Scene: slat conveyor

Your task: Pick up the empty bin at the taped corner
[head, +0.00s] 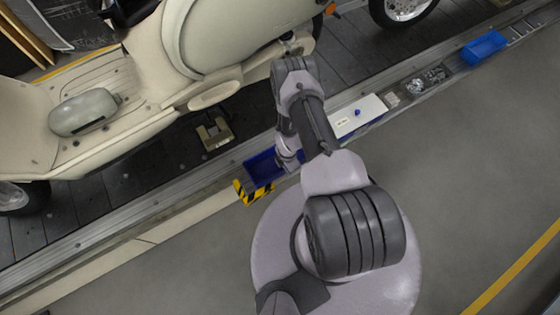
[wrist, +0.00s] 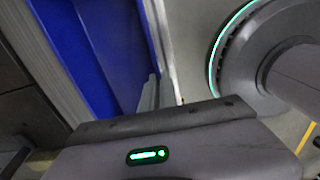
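The blue bin (head: 261,169) sits on the ledge along the conveyor in the head view. Black-and-yellow tape (head: 242,192) marks the corner at its lower left. The visible inside of the bin looks bare; my arm hides its right part. My gripper (head: 289,162) is at the bin's right part in the head view, pointing down. In the wrist view the bin's blue wall (wrist: 92,45) fills the upper left, close to my gripper.
A cream scooter (head: 130,70) stands on the dark slats beside the ledge. A white box (head: 357,116), a tray of metal parts (head: 427,80) and another blue bin (head: 484,47) line the ledge to the right. A small bracket (head: 214,134) lies above the bin. Grey floor is clear at right.

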